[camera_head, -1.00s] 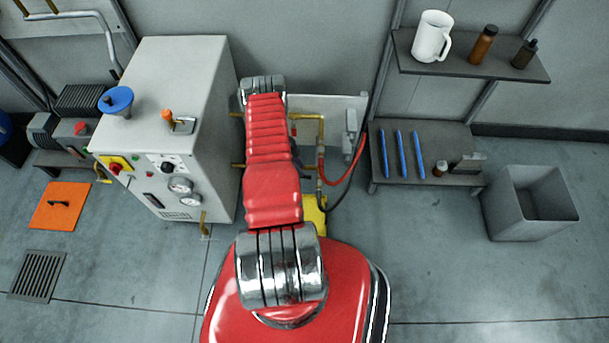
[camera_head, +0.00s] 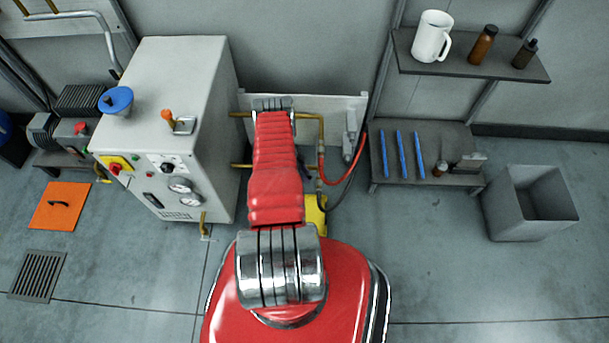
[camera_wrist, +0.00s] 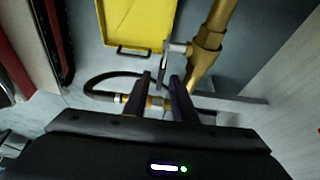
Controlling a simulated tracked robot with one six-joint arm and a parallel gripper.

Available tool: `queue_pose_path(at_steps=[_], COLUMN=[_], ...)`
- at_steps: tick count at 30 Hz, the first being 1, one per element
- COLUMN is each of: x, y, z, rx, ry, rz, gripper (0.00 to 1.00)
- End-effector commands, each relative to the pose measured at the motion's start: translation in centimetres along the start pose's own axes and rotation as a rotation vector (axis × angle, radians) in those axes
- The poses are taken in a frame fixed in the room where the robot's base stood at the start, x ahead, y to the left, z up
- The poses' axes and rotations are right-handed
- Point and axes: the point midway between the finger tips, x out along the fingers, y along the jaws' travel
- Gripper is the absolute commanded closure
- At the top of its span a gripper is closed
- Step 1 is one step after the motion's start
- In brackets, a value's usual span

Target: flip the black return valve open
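In the wrist view my gripper (camera_wrist: 161,80) has its two dark fingers apart, with a gap between the tips. A narrow dark-grey lever (camera_wrist: 164,62), likely the return valve's handle, hangs from a silver stem on a brass valve body (camera_wrist: 208,42). Its lower end appears in the gap between the fingertips; I cannot tell whether it lies at their depth or touches them. A brass fitting (camera_wrist: 155,101) with a dark hose shows beyond the fingers. In the head view my red arm hides the gripper and the lever.
A yellow container (camera_wrist: 138,18) lies beyond the fingers. The grey cabinet (camera_head: 150,80) stands left of my arm. Brass pipes (camera_head: 308,117) and a red hose (camera_head: 335,181) run along the wall panel. A shelf (camera_head: 430,155) with blue rods and a grey bin (camera_head: 528,205) are at right.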

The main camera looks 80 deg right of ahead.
Motion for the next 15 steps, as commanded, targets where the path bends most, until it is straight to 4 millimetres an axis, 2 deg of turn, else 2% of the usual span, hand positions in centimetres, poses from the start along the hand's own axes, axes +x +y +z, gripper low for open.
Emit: queue_pose_path(at_steps=[2, 9, 15], x=[-0.01, -0.02, -0.03], y=[0.00, -0.01, 0.01], z=[0.00, 0.01, 0.02], rx=[0.000, 0.000, 0.000], ry=[0.000, 0.000, 0.000], rz=[0.000, 0.000, 0.000], gripper=[0.82, 0.99, 1.00])
